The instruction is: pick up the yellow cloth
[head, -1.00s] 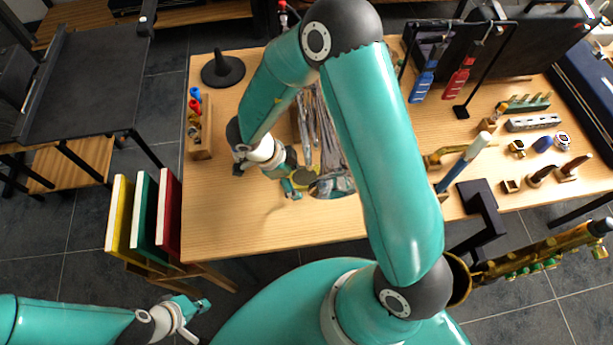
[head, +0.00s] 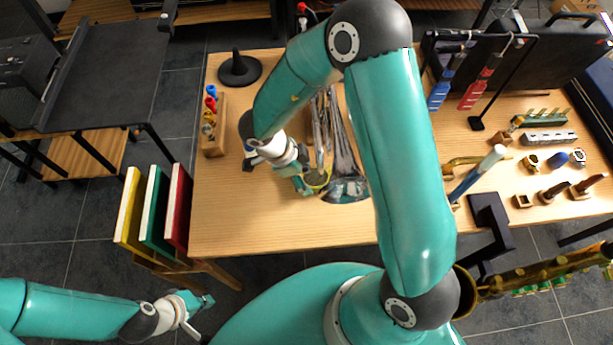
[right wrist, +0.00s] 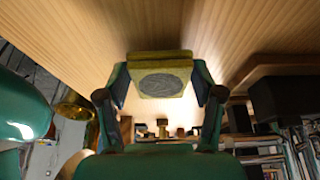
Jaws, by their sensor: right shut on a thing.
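The yellow cloth (right wrist: 160,86) shows in the right wrist view as a folded yellow block with a round grey patch on its face. It sits between the two fingers of my right gripper (right wrist: 155,90), which is shut on it. In the head view the cloth (head: 318,178) is a small olive-yellow patch at my right gripper (head: 311,184), over the table beside a shiny silver item, partly hidden by the gripper. I cannot tell whether it touches the table. My left gripper (head: 196,312) is open and empty, low at the left, off the table.
The wooden table (head: 260,225) has bare room at its front left. A silver bundle (head: 345,188) lies close right of my right gripper. Coloured panels (head: 155,215) stand left of the table.

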